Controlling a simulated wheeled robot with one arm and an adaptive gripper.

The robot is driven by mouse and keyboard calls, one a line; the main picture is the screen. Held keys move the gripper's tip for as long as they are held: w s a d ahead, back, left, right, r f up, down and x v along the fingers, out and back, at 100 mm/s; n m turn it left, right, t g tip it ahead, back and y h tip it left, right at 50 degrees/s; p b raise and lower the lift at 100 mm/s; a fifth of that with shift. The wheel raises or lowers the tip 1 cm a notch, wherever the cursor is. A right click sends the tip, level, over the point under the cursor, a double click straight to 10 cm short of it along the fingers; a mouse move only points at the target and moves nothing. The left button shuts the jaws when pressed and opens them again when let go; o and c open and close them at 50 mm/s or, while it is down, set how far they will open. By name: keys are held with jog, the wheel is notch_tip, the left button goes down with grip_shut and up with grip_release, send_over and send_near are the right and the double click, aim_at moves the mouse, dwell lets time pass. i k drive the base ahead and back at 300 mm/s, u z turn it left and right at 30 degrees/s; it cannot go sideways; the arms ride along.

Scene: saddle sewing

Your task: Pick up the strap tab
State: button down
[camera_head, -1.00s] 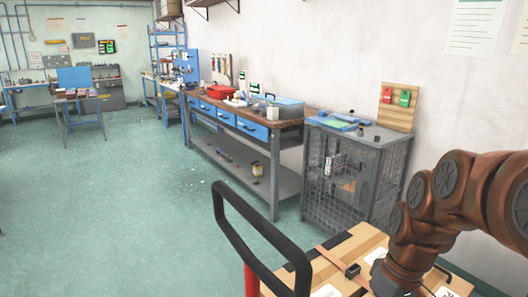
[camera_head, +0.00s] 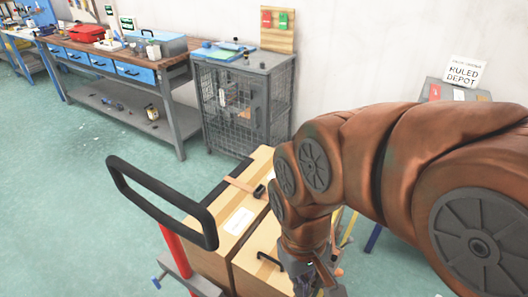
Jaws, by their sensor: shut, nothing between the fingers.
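A tan-brown strap piece (camera_head: 238,184) lies across the top of a cardboard box (camera_head: 222,262), with a small black buckle-like block (camera_head: 259,191) at its right end. It looks like the strap tab, but I cannot be sure. My gripper (camera_head: 318,284) hangs at the bottom of the view, below my copper-coloured arm, to the right of the boxes' near end. It is shut and looks empty. Its fingertips are partly cut off by the lower edge. It is apart from the strap piece. A small orange bit (camera_head: 338,271) shows beside the gripper; I cannot tell what it is.
A cart with a black handle (camera_head: 150,205) and red post (camera_head: 176,250) stands left of the boxes. A black loop (camera_head: 270,259) sits on the nearer box. A wire-mesh cabinet (camera_head: 240,105) and a workbench (camera_head: 120,65) stand behind. Green floor is clear at left.

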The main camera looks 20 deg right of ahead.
aim_at(334, 256)
jog(key=z, duration=0.05)
jog(key=k, duration=0.45)
jog(key=z, duration=0.1)
jog(key=i, duration=0.45)
jog(key=z, duration=0.65)
jog(key=k, duration=1.3)
jog(key=u, duration=0.2)
jog(key=i, duration=0.8)
